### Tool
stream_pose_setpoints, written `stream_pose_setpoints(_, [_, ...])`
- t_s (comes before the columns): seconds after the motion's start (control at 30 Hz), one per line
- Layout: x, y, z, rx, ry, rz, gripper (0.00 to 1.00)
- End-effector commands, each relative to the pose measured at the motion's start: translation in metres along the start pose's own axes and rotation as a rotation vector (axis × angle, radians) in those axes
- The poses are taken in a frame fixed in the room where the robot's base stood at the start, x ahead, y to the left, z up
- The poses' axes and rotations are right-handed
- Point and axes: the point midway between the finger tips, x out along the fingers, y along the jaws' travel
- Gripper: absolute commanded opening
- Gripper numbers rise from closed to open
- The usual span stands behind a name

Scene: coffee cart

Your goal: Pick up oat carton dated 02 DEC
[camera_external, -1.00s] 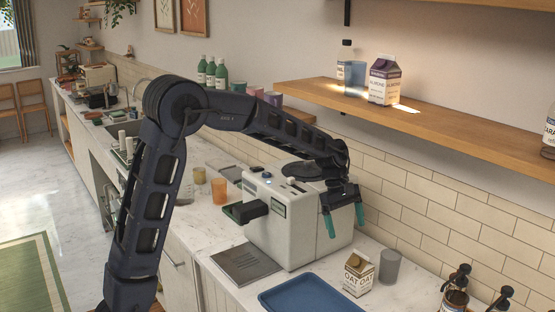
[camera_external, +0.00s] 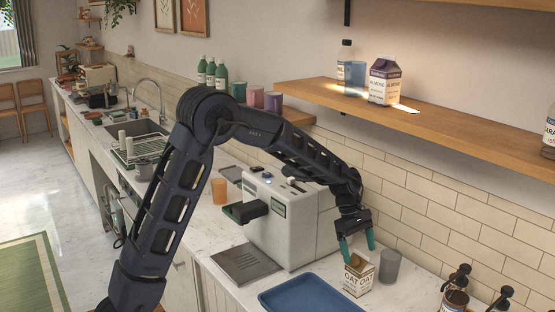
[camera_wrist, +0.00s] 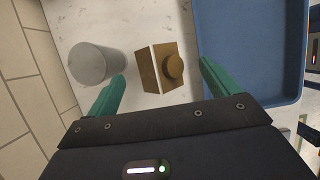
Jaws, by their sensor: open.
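The oat carton (camera_external: 359,278) stands upright on the counter, white with a brown top and "OAT" lettering. No date is readable on it. My gripper (camera_external: 358,247) is open and points down just above the carton's top. In the wrist view the carton (camera_wrist: 161,66) with its round brown cap lies ahead, between the lines of the two green fingers of my gripper (camera_wrist: 160,82). The fingers look apart from it. Its lower part is hidden from above.
A grey cup (camera_external: 389,267) stands close beside the carton, and also shows in the wrist view (camera_wrist: 88,62). A blue tray (camera_external: 306,297) lies on the other side. A white coffee machine (camera_external: 300,232) stands behind. Pump bottles (camera_external: 455,299) are at the right. The shelf (camera_external: 450,128) hangs above.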

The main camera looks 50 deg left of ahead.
Motion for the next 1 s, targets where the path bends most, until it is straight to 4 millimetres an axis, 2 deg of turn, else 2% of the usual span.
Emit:
stream_pose_setpoints(0.3, [0.041,0.003,0.001,0.000,0.000,-0.003,0.87])
stream_pose_setpoints(0.57, [0.046,0.004,0.001,0.001,0.000,0.000,0.87])
stream_pose_setpoints(0.67, [0.046,0.004,0.001,0.001,0.000,0.000,0.72])
stream_pose_setpoints(1.0, [0.045,0.004,0.001,0.001,0.000,0.000,0.05])
